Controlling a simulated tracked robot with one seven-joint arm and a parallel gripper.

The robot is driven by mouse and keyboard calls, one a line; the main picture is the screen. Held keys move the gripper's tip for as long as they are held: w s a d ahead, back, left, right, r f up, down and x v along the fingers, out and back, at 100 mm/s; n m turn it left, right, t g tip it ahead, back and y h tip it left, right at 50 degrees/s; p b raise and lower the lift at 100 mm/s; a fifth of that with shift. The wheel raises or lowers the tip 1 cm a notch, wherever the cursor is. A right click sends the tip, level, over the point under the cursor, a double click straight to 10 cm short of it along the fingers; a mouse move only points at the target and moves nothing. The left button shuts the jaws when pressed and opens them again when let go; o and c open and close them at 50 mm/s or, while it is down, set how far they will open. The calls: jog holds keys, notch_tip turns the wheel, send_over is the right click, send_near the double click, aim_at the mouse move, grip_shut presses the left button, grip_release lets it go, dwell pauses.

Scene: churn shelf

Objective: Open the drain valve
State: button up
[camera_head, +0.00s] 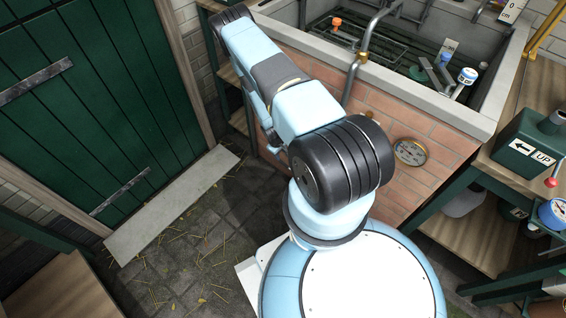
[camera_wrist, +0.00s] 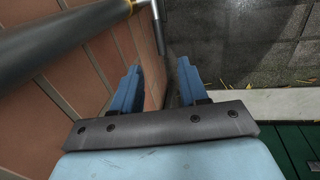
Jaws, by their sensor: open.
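A grey pipe (camera_head: 348,86) with a brass collar runs down over the trough's rim and passes behind my arm. In the wrist view a thick dark pipe (camera_wrist: 62,38) with a brass-coloured end crosses the upper left, close to my gripper. My gripper (camera_wrist: 157,68) is open, its two blue fingers apart with nothing between them, beside the brick wall (camera_wrist: 122,50). A thin dark upright bar (camera_wrist: 158,28) shows beyond the fingertips. The head view hides my gripper.
The stone trough (camera_head: 440,112) holds a dark rack and small items. A round brass-rimmed plate (camera_head: 409,152) is on its brick front.

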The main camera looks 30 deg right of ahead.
aim_at(283, 163)
jog(key=f, duration=0.3)
jog(key=d+f, duration=0.1)
jog(key=f, duration=0.3)
jog(key=d+f, duration=0.1)
jog(key=f, duration=0.2)
jog(key=shift+w+f, duration=0.3)
jog(key=shift+w, duration=0.05)
grip_shut()
